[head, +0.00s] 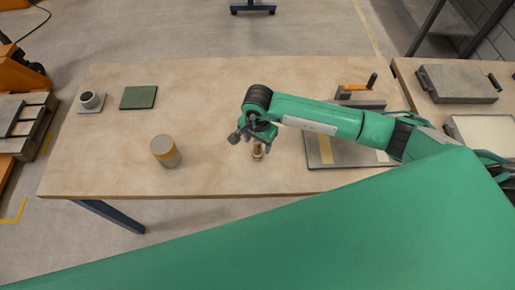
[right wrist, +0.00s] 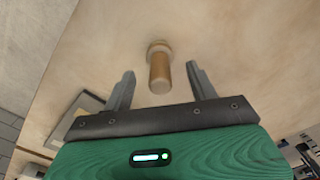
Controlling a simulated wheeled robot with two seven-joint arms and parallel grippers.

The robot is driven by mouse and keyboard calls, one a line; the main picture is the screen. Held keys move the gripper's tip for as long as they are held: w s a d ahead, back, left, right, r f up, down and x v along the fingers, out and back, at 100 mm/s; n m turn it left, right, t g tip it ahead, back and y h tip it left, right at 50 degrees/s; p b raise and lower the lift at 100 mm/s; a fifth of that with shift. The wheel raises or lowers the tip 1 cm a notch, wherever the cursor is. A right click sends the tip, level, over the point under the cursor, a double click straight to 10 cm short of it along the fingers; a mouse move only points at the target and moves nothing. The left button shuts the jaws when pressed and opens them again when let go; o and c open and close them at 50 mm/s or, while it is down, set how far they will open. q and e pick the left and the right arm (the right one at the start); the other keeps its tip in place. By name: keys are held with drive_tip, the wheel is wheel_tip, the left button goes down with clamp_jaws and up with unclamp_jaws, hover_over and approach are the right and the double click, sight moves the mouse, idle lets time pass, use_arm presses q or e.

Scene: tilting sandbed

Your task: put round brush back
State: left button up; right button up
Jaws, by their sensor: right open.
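The round brush (head: 258,153) seems to be the small wooden piece standing on the table near the front edge, partly covered by my right gripper in the head view. In the right wrist view the brush (right wrist: 160,72) shows as a tan round handle with a wider collar at its far end. My right gripper (head: 246,136) is open above it. In the right wrist view the two fingertips (right wrist: 160,72) lie on either side of the handle, with gaps on both sides and no visible contact. My left gripper is in neither view.
A grey cup on a square plate (head: 91,101) and a green pad (head: 138,97) sit at the back left. A grey board (head: 318,148) and an orange-handled tool (head: 356,88) lie right.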

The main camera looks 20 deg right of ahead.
wheel_tip(320, 180, up, 8)
drive_tip(key=shift+f+b, duration=0.25)
drive_tip(key=shift+b, duration=0.55)
